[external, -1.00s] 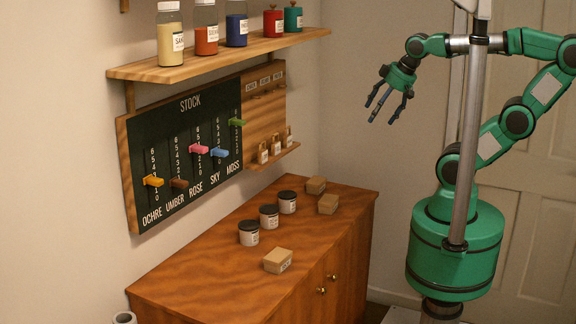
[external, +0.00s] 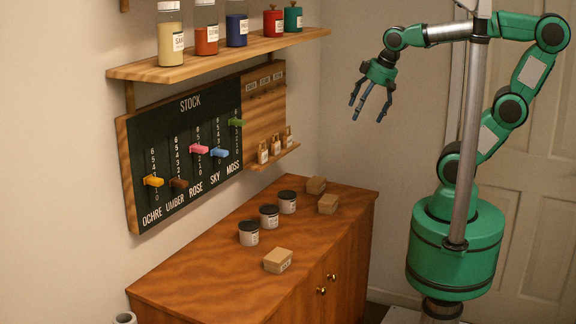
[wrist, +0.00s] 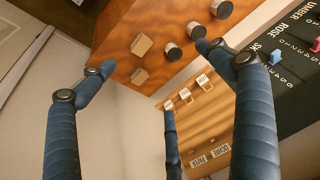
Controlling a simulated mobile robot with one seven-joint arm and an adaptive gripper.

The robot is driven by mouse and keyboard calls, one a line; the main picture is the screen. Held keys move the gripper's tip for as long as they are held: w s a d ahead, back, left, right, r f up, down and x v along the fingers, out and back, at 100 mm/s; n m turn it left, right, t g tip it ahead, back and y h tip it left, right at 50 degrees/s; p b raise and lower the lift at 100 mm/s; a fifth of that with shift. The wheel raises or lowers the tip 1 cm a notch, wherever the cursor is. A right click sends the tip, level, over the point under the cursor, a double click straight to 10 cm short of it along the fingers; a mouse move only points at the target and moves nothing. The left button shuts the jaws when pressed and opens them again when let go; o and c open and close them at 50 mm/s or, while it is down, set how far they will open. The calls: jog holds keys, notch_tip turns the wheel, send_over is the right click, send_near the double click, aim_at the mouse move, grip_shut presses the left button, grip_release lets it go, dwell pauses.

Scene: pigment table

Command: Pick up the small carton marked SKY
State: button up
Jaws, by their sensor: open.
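The lettering is too small to read, so I cannot tell which is marked SKY.
Three black-lidded jars (external: 269,217) stand in a row beside the cartons on the cabinet (external: 205,270). A shelf (external: 220,55) with bottles and tins juts out above.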

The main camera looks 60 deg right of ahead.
jog(key=w+a+f+g+p, duration=0.1)
jog(key=w+a+f+g, duration=0.25)
jog(key=w+a, duration=0.55)
jog(key=w+a+f+g, duration=0.2)
jog(key=w+a+f, duration=0.4)
jog(key=a, duration=0.4)
jog(key=w+a+f+g+p, duration=0.1)
jog(key=w+a+f+g, duration=0.1)
jog(key=a+f, duration=1.5)
jog(key=shift+a+f+g, duration=0.2)
jog(key=shift+a+g, duration=0.55)
jog(key=b, duration=0.1)
send_near(279, 255)
jog(key=shift+x, duration=2.4)
